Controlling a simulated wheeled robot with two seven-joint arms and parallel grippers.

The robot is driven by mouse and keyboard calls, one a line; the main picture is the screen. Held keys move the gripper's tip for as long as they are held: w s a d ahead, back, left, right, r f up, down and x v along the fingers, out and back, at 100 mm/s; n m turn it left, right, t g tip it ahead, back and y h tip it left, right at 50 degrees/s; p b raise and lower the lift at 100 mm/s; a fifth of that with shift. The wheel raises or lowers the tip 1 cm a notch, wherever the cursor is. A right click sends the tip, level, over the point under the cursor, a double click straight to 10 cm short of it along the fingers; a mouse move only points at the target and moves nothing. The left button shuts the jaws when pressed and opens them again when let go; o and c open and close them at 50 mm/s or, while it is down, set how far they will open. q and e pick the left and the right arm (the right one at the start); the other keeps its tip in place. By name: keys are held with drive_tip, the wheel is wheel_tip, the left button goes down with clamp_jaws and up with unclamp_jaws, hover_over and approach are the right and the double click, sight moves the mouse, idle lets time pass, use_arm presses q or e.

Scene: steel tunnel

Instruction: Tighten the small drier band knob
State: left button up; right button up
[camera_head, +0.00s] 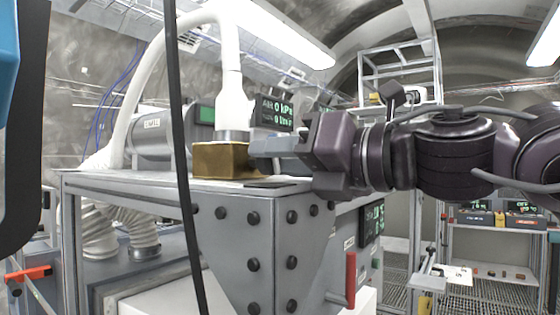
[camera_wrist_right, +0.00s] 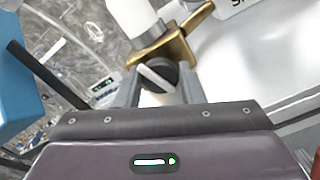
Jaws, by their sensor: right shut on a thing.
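The small black knob (camera_wrist_right: 158,76) with a pale bar across its face shows in the right wrist view, against a brass-coloured band or block (camera_wrist_right: 172,45). My right gripper (camera_wrist_right: 161,80) has one finger on each side of the knob and is shut on it. In the head view the right gripper (camera_head: 262,146) reaches in from the right to the brass block (camera_head: 220,160) under a white hose fitting (camera_head: 232,100). There the fingertips hide the knob. How tight the knob is cannot be seen. My left gripper is not in view.
A grey metal bench (camera_head: 130,182) with a bolted corner plate (camera_head: 250,240) lies below the gripper. A white hose (camera_head: 150,80) arches over a grey cylinder (camera_head: 150,137). A lit display (camera_head: 277,112) stands behind. A red handle (camera_head: 351,280) is below right.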

drive_tip(key=shift+f, duration=0.2)
drive_tip(key=o, duration=0.8)
drive_tip(key=shift+o, duration=1)
drive_tip(key=shift+s+a, duration=0.2)
drive_tip(key=shift+w+d, duration=0.1)
